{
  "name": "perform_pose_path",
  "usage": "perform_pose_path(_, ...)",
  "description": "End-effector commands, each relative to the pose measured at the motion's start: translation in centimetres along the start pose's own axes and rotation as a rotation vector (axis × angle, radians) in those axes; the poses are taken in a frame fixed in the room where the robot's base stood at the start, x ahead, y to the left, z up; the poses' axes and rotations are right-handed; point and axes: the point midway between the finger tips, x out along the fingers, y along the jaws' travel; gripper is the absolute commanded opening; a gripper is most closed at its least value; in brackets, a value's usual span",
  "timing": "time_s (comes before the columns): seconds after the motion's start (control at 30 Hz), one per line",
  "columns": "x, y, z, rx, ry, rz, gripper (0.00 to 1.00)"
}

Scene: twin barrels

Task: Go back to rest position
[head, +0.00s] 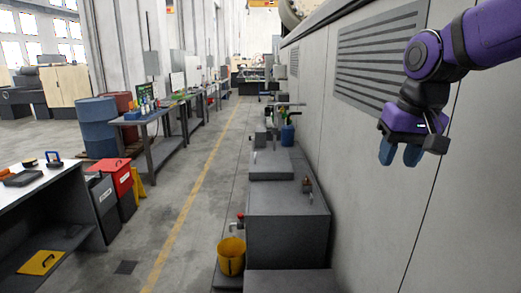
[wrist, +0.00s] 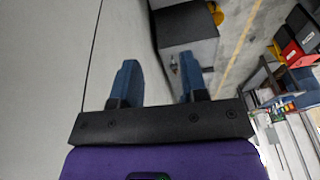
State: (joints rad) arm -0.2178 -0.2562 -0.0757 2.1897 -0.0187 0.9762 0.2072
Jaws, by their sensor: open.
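My purple arm reaches in from the upper right in the head view. My gripper (head: 401,153) hangs in the air in front of the grey wall panel, with its blue fingers pointing down. In the wrist view my gripper (wrist: 158,80) shows its two blue fingers apart with nothing between them.
A grey machine wall (head: 375,150) runs along the right, close to my gripper. Grey metal boxes (head: 288,200) and a yellow bucket (head: 231,256) stand below it. Blue and red barrels (head: 97,127) and workbenches line the left. The aisle with a yellow line (head: 195,190) is clear.

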Motion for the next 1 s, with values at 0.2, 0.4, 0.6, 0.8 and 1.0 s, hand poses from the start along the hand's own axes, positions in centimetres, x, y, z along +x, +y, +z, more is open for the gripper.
perform_pose_path(0.2,-2.2,2.7,5.9,-0.018,0.088,-0.008,0.4)
perform_pose_path(0.4,-2.8,4.3,11.1,-0.039,0.164,0.002,0.4)
perform_pose_path(0.6,-2.6,5.2,14.7,-0.056,0.217,0.02,0.4)
perform_pose_path(0.8,-2.4,5.4,15.8,-0.062,0.234,0.027,0.4)
perform_pose_path(1.0,-2.4,5.4,15.8,-0.062,0.234,0.027,0.4)
